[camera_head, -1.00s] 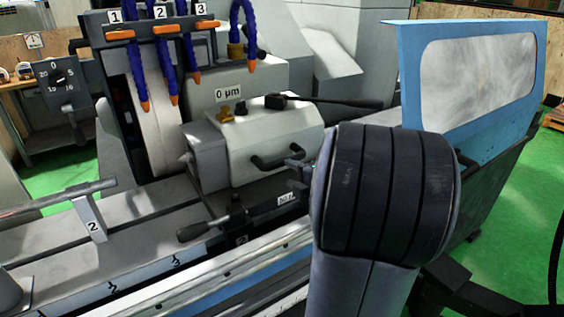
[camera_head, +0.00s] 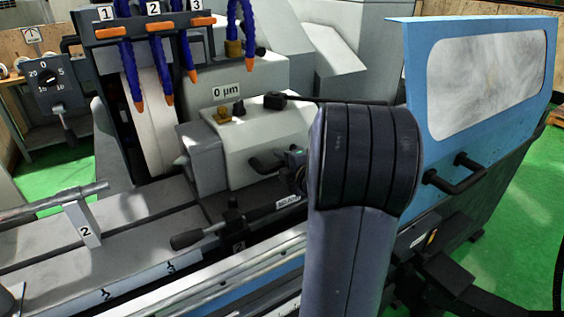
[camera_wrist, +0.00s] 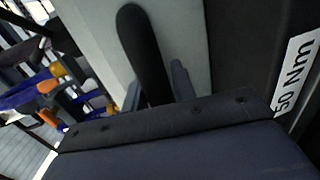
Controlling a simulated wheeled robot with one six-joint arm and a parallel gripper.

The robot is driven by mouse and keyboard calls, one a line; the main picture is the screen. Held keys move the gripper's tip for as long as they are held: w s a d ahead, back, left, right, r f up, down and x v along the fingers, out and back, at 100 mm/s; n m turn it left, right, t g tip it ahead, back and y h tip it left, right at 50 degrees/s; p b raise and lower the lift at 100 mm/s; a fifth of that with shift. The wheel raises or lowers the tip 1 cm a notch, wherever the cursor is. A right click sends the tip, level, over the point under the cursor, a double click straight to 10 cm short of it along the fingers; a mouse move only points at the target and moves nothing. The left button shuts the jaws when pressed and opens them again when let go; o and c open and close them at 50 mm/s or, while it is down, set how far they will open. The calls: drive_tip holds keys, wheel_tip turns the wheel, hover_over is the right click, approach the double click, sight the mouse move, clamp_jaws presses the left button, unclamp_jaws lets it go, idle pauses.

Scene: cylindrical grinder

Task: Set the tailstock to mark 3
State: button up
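The tailstock (camera_head: 255,138) is a light grey housing on the machine bed, right of the grinding wheel. A black handle (camera_head: 262,166) sticks out of its front; in the wrist view a black bar (camera_wrist: 143,50) shows against a pale housing. My gripper (camera_head: 293,168) is at the tailstock's front, by the handle's right end, partly hidden by my arm. In the wrist view my gripper's fingers (camera_wrist: 156,90) stand apart on either side of the bar, with a gap on the right. Mark 3 (camera_head: 170,267) is on the bed's front edge, left of the tailstock.
Mark 2 (camera_head: 107,294) is further left on the bed. A black lever (camera_head: 205,236) juts out below the tailstock. The blue guard door (camera_head: 475,95) stands at right.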

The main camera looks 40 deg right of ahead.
clamp_jaws()
